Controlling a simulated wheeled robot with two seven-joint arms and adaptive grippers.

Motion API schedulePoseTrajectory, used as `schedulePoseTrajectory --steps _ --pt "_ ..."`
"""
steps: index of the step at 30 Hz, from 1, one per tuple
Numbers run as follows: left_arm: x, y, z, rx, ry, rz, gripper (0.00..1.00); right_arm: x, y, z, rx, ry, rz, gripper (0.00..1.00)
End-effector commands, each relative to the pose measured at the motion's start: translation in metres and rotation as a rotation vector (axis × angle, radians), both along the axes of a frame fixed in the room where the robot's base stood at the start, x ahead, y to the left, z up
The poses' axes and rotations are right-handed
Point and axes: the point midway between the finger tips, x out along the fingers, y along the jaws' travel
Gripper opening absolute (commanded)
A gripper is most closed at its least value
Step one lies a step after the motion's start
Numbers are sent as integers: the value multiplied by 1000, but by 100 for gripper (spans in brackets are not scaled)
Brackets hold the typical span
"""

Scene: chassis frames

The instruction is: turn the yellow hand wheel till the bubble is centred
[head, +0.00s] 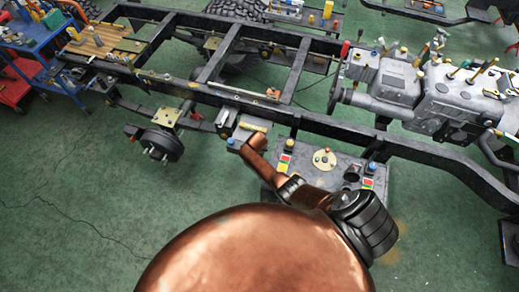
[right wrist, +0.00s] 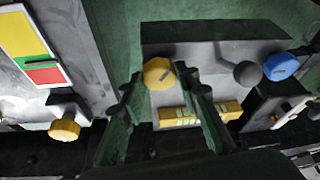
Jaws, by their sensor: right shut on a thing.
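The yellow hand wheel (right wrist: 158,73) is a small round knob with a dark slot, seen in the right wrist view between the fingertips of my right gripper (right wrist: 158,76). The two dark green fingers are closed in on its sides. Just below it lies a yellow spirit level (right wrist: 175,117) with pale green windows; one finger covers part of it. The level also shows in the head view (head: 254,126), on a grey block by the chassis rail. The bubble is too small to make out. In the head view my copper arm hides the gripper and wheel. My left gripper is out of view.
A blue knob (right wrist: 281,66) and a dark ball knob (right wrist: 247,74) stand right of the wheel. Another yellow knob (right wrist: 64,129) is at left. In the head view, a grey plate (head: 345,185) with a round yellow disc (head: 324,159) sits below the black chassis rail (head: 330,132).

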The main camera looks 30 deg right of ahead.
Motion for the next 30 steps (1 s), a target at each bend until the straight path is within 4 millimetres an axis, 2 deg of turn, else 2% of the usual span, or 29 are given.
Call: schedulePoseTrajectory --steps 20,21,27,30 --pt "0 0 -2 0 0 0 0 2 -1 2 -2 -5 -65 5" --pt "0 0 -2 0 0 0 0 2 -1 2 -2 -5 -65 31" --pt "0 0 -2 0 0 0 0 1 -1 1 -1 -3 -65 45" --pt "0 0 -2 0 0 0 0 1 -1 1 -1 -2 -65 46"
